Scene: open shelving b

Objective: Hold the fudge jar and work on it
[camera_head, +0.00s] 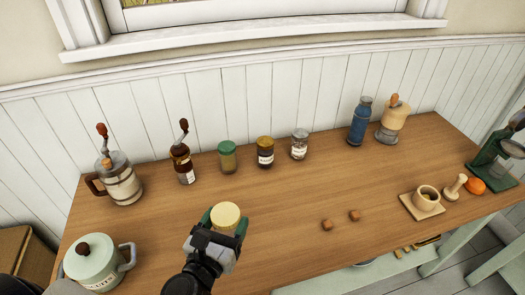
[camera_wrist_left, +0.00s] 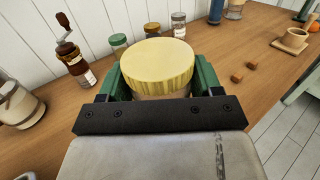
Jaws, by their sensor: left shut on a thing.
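A jar with a ribbed pale yellow lid, which I take to be the fudge jar (camera_head: 226,214), is between the green fingers of my left gripper (camera_head: 226,220), near the table's front left. The left wrist view shows the yellow lid (camera_wrist_left: 157,62) from above, with a finger of the left gripper (camera_wrist_left: 158,80) on each side. The gripper is shut on the jar, and the lid is on it. Most of the jar's body is hidden by the gripper and lid. I cannot tell whether the jar touches the table. My right gripper is not in view.
A butter pot (camera_head: 97,262) is at front left. Two brown cubes (camera_head: 327,225) lie right of the gripper, with bare wood around them.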

